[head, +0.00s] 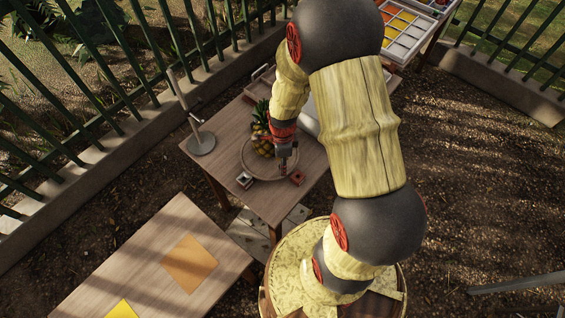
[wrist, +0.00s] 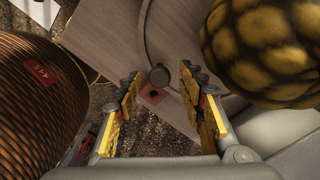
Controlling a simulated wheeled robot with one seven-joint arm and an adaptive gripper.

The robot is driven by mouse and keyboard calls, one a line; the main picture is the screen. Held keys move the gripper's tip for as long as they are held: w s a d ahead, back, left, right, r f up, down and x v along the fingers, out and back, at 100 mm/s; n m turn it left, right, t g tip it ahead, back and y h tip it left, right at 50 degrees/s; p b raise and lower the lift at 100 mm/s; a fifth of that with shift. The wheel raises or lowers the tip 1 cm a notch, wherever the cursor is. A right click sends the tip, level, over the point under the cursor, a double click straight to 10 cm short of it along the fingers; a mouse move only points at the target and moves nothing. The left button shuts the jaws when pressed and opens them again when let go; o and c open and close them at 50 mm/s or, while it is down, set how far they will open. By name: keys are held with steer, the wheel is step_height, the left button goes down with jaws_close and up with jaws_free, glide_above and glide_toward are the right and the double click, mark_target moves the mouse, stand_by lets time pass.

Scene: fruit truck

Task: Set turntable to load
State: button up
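The turntable is a round wooden disc (head: 262,173) on the wooden table, with a pineapple (head: 262,148) standing on it. In the wrist view the disc's curved edge (wrist: 178,35) runs down the upper middle, with the pineapple (wrist: 265,45) at the upper right. A small dark knob (wrist: 159,76) shows near this edge, with a red patch (wrist: 153,96) just below it. My gripper (head: 284,168) is over the near side of the disc. Its fingers (wrist: 160,98) are apart and empty, with the knob beyond and between them. Whether they touch it cannot be told.
A red block (head: 297,177) and a dark block (head: 245,180) sit at the table's near edge. A grey stand (head: 201,143) is at the table's left. A lower-left table (head: 150,262) carries orange and yellow squares. A fence (head: 120,70) runs behind.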

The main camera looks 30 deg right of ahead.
step_height(320, 180, up, 12)
stand_by(0.4)
steer(key=shift+f, duration=0.1)
stand_by(0.4)
steer(key=s+a+r+n+t+b, duration=0.2)
steer(key=s+a+r+n, duration=0.3)
steer(key=r+n, duration=0.4)
steer(key=s+a+r+n+t+b, duration=0.3)
steer(key=s+a+r+n, duration=0.3)
steer(key=n, duration=0.9)
step_height(320, 180, up, 3)
steer(key=shift+s+t+b, duration=0.2)
steer(key=shift+t+b, duration=0.1)
steer(key=shift+b, duration=0.6)
